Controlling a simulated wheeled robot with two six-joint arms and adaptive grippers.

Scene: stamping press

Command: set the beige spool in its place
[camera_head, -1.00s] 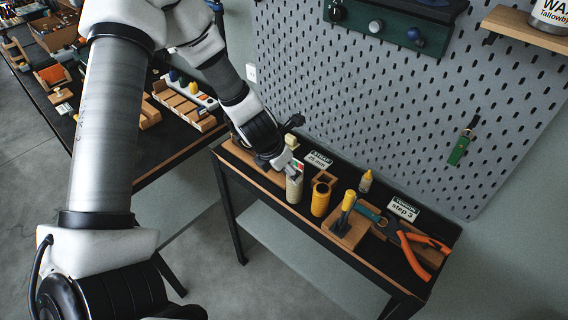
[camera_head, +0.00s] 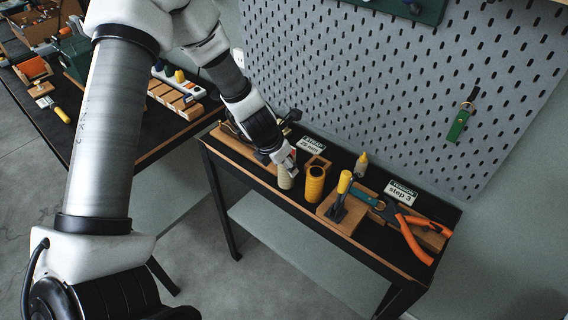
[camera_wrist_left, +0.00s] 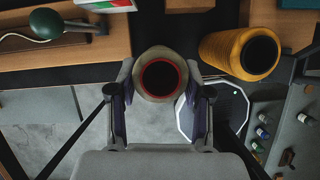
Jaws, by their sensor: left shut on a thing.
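The beige spool (camera_head: 286,179) is at the front of the narrow bench, left of the yellow spool (camera_head: 314,184). My left gripper (camera_head: 287,168) reaches down over it and is shut on it, covering its upper part. In the left wrist view the beige spool (camera_wrist_left: 141,88) is between the two fingers, with its dark, red-ringed hole facing the camera. The yellow spool (camera_wrist_left: 228,52) stands apart to the right there. Whether the beige spool's base touches the bench is hard to tell. My right gripper is not in view.
A wooden block with a yellow-handled tool (camera_head: 341,200), orange-handled pliers (camera_head: 412,240) and a "step 3" sign (camera_head: 401,193) lie to the right. A small yellow-capped bottle (camera_head: 361,165) stands behind. The pegboard (camera_head: 400,100) rises behind the bench.

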